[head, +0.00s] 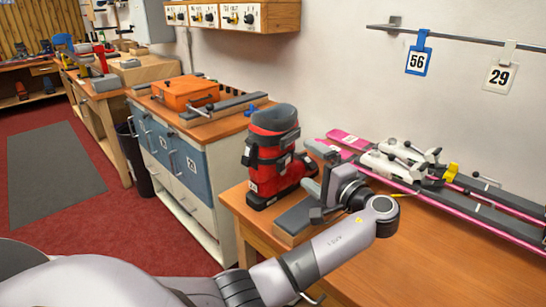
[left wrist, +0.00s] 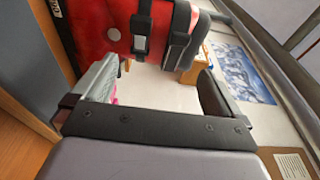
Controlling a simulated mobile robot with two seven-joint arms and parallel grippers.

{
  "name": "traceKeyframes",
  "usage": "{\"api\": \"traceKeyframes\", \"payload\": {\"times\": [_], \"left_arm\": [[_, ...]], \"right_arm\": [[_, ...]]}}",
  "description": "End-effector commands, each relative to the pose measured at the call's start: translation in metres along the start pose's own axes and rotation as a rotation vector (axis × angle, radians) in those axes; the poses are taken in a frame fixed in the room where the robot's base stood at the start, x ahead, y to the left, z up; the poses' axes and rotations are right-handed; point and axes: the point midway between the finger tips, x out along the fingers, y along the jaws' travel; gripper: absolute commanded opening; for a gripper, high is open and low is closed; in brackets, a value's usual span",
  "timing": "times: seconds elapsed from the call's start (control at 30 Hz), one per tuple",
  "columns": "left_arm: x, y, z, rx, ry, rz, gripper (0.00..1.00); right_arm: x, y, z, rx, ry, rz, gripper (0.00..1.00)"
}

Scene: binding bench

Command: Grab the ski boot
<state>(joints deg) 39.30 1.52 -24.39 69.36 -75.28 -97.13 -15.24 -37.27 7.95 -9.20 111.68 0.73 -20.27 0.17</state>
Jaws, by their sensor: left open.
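The ski boot (head: 268,165), red with black straps and a grey-black cuff, stands upright on the near wooden bench, close to its left end. My left gripper (head: 314,196) is just right of the boot, its open fingers turned toward it. In the left wrist view the red boot shell (left wrist: 95,25) with its dark buckles fills the top, beyond the spread fingertips (left wrist: 158,72). Nothing is seen held between them, and the boot appears free. My right gripper is not in view.
Pink skis (head: 450,190) with white bindings lie along the back of the wooden bench (head: 440,255). A dark-topped block (head: 293,220) lies beside the boot under my gripper. An orange case (head: 188,93) sits on the cabinet at left. The bench's front right is clear.

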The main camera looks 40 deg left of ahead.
Motion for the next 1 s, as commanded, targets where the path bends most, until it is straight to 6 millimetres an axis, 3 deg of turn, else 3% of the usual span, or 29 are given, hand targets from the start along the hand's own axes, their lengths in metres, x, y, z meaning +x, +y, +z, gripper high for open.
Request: {"api": "traceKeyframes", "payload": {"times": [0.23,0.73,1.0], "left_arm": [[0.003,0.0,-0.001,0.0,0.003,0.003,1.0],[0.066,0.002,-0.005,-0.001,0.002,0.003,1.0],[0.07,0.003,-0.005,-0.001,0.003,0.004,1.0]], "right_arm": [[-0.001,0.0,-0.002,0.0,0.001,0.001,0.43],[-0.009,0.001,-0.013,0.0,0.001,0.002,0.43],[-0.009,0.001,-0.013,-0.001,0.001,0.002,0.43]]}}
